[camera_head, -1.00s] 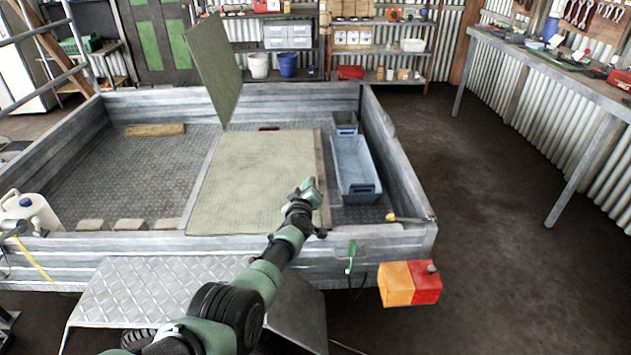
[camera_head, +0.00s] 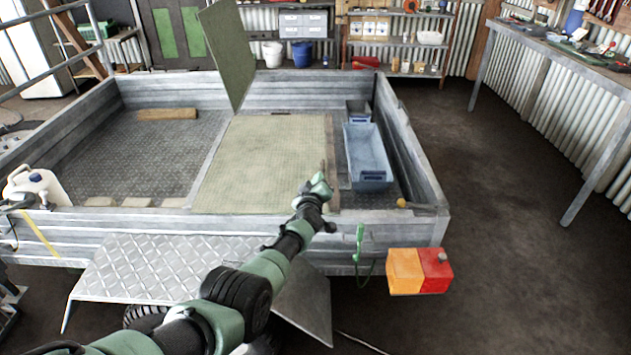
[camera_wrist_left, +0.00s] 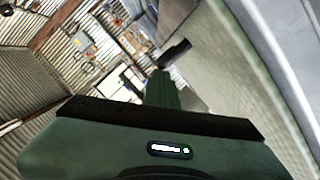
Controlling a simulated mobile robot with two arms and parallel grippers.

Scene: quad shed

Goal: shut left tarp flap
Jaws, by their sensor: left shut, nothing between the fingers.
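The trailer's tarp has one flap standing up, a green panel (camera_head: 228,55) tilted upright at the back left of the covered part. A second pale green panel (camera_head: 262,165) lies flat over the middle of the trailer bed. My left gripper (camera_head: 318,188) is shut and empty, above the front right part of the flat panel and well apart from the raised one. In the left wrist view my gripper's green body fills the bottom, with a finger (camera_wrist_left: 165,90) reaching forward beside a pale greenish surface. My right gripper is not in view.
A blue-grey bin (camera_head: 368,178) stands in the trailer bed right of the flat panel. A white jug (camera_head: 38,185) is at the front left. The bed's left part (camera_head: 130,165) is mostly bare. A workbench (camera_head: 555,45) is at the right, with open floor before it.

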